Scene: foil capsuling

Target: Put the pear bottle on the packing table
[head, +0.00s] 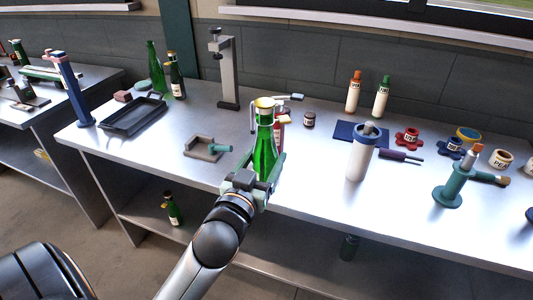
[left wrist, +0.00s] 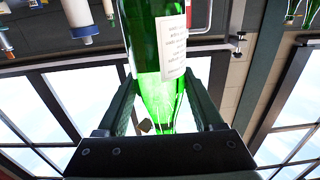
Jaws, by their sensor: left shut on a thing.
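My left gripper (head: 262,184) is shut on a green bottle (head: 264,150) with a tan top, held upright in front of the long steel table (head: 330,195). The left wrist view shows the same bottle (left wrist: 150,50) between the fingers (left wrist: 156,105), with a pale label whose print I cannot read. I cannot tell from the label whether it is the pear bottle. Other green bottles stand at the back left (head: 154,66) and on the lower shelf (head: 172,208). A separate table (head: 60,95) stands at the left; no sign marks the packing table. My right gripper is not in view.
The steel table carries a black tray (head: 130,118), a grey press stand (head: 228,75), a white cylinder (head: 360,155), a teal stand (head: 450,188) and several jars and small tools at the right. A blue post (head: 74,90) stands at its left end. Bare tabletop shows between the tray and press.

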